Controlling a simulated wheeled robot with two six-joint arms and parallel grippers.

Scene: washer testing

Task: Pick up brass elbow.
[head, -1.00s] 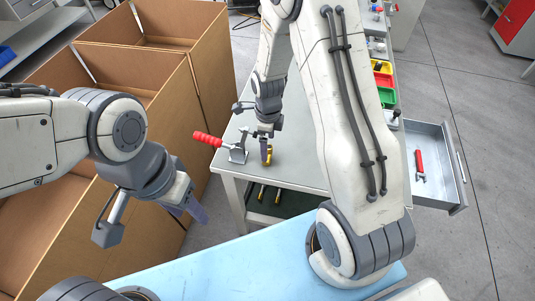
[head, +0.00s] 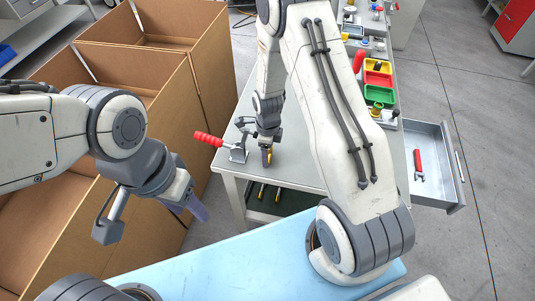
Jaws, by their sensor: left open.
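The brass elbow (head: 270,156) is on the grey table near the toggle clamp, mostly hidden by a finger of my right gripper. My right gripper (head: 267,157) points down at the elbow. Its fingers are at the elbow, but whether they touch it or are closed on it is too small to tell. My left gripper (head: 191,207) is open and empty, in the air at the left between the cardboard boxes and the light blue surface.
A toggle clamp with a red handle (head: 208,138) stands just left of the elbow. Red (head: 378,74) and green (head: 380,95) bins sit at the table's right side. An open drawer (head: 438,175) holds a red-handled tool. Large cardboard boxes (head: 140,75) stand at the left.

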